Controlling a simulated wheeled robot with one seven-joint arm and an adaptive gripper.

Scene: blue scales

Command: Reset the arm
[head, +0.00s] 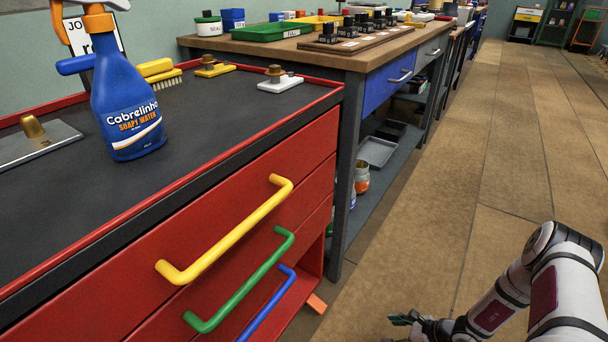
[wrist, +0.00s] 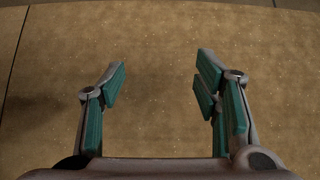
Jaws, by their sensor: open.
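My gripper (wrist: 158,82) is open and empty in the wrist view, its teal-padded fingers spread apart over the bare brown floor. In the head view my gripper (head: 402,321) is low at the bottom edge, in front of the red cabinet and to the right of its drawers. My white and grey arm reaches down to it from the lower right. The fingertips are small and partly cut off there. Nothing touches the gripper in either view.
A red cabinet (head: 120,290) with yellow, green and blue handles stands at left. The tiled floor (head: 520,130) at right is clear.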

